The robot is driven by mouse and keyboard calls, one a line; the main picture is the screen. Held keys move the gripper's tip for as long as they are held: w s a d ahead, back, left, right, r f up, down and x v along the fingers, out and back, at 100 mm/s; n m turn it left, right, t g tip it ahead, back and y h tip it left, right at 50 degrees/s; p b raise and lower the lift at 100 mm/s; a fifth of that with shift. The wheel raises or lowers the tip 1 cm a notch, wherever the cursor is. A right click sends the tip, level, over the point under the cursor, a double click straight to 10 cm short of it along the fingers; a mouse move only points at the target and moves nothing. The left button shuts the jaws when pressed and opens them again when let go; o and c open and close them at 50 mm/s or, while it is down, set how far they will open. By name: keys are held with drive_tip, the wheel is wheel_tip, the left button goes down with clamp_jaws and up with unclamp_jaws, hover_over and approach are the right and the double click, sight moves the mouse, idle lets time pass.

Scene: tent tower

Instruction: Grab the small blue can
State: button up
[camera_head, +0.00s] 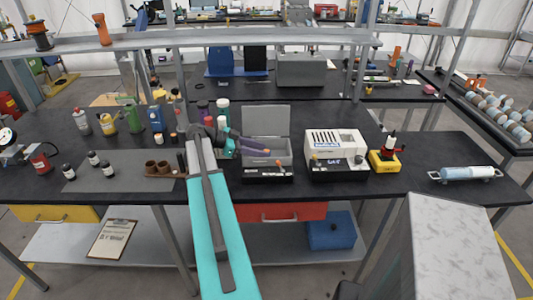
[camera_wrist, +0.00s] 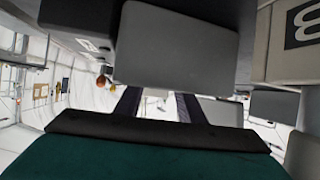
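A small blue can (camera_head: 157,119) stands upright on the black bench, left of my arm, at the right end of a row of containers. My gripper (camera_head: 257,147) is to the right of it, well apart, in front of the open grey case. In the wrist view my gripper (camera_wrist: 157,102) shows two dark fingers spread apart with a gap between them and nothing held. The blue can cannot be made out in the wrist view.
Beside the can stand a green can (camera_head: 130,116), a yellow can (camera_head: 107,124) and a grey-and-red can (camera_head: 83,123). The grey case (camera_head: 267,150) and a white device (camera_head: 337,148) are at right. A shelf (camera_head: 150,41) runs above.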

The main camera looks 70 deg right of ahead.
drive_tip(key=shift+s+d+f, duration=0.35)
drive_tip(key=shift+s, duration=0.2)
drive_tip(key=shift+c, duration=0.4)
drive_tip(key=c, duration=0.7)
